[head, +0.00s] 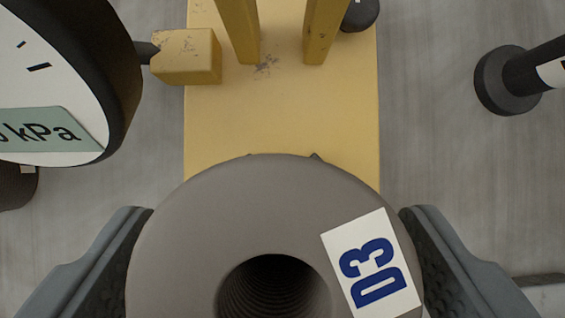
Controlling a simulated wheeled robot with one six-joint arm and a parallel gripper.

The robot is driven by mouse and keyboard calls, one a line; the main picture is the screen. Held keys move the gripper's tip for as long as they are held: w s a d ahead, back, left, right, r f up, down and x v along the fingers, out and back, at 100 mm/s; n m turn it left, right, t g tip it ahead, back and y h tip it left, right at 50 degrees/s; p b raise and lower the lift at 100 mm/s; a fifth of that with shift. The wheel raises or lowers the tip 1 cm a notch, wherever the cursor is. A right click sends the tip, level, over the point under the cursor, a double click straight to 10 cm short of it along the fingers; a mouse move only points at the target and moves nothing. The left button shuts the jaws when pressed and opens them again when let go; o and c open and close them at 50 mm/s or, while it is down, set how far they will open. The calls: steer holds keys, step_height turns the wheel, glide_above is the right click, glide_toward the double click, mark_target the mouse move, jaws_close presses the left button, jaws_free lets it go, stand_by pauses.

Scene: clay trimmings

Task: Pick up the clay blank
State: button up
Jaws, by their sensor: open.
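A thick, grey-brown round piece (190,235) with a dark, ridged hole in its middle fills the lower centre of the head view. I take it for the clay blank, but its shape alone does not settle this. A white label (371,262) with blue "D3" is on its top at the right. My gripper (276,212) is open, with one grey finger at each side of the piece. The fingers appear very close to its sides; I cannot tell whether they touch. The near edge of the piece is cut off by the frame.
A worn yellow plate (280,120) lies beyond the piece, with two yellow uprights (240,30) and a yellow block (186,57). A large kPa gauge (50,75) stands left. A black cylindrical thing (505,85) is right. Grey floor (440,150) is bare between.

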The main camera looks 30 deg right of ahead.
steer(key=shift+x, duration=0.9)
steer(key=c, duration=1.6)
steer(key=shift+r, duration=0.15)
steer(key=shift+r, duration=0.6)
steer(key=shift+s+r, duration=0.1)
steer(key=shift+s, duration=0.3)
steer(key=s, duration=1.7)
steer(key=shift+s, duration=0.15)
